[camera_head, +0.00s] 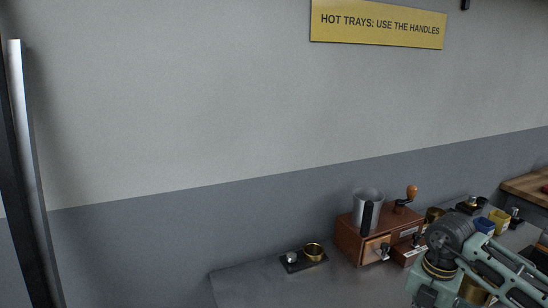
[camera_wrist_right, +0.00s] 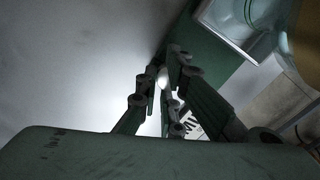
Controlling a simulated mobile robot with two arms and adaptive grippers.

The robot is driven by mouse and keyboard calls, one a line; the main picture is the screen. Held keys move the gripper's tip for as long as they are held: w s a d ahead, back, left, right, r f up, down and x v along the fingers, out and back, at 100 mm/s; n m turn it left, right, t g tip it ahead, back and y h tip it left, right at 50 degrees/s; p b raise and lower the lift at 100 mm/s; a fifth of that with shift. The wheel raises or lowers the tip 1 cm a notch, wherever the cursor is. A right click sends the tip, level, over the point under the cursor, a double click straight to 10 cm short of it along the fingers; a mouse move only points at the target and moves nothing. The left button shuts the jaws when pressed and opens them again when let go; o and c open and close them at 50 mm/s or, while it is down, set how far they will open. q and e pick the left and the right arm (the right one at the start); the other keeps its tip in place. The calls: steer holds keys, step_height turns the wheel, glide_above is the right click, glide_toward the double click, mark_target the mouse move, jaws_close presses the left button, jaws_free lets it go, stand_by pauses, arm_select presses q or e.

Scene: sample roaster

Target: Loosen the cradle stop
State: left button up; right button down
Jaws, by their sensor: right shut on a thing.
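My right gripper (camera_wrist_right: 164,82) shows in the wrist view with its fingertips close together. It is shut on a small pale, bright knob (camera_wrist_right: 163,77), which looks like the cradle stop; the fingers hide most of it. In the head view my right arm comes in at the lower right, over the right part of the counter, and hides what lies behind it. I cannot make out the cradle stop there. My left gripper is not in view.
The front left of the counter is clear.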

steer(key=n, duration=0.5)
steer(key=shift+s+d, duration=0.4)
steer(key=n, duration=0.6)
steer(key=shift+d+r, duration=0.1)
steer(key=shift+r, duration=0.1)
steer(key=n, duration=0.6)
steer(key=shift+d+r, duration=0.1)
steer(key=shift+r, duration=0.1)
steer(key=n, duration=0.5)
steer(key=shift+r, duration=0.1)
steer(key=c, duration=1.8)
jaws_free()
steer(key=shift+w+f, duration=0.2)
steer(key=o, duration=0.4)
steer(key=shift+f, duration=0.1)
steer(key=shift+c, duration=0.2)
steer(key=shift+s, duration=0.1)
steer(key=shift+a+f, duration=0.1)
steer(key=shift+a, duration=0.1)
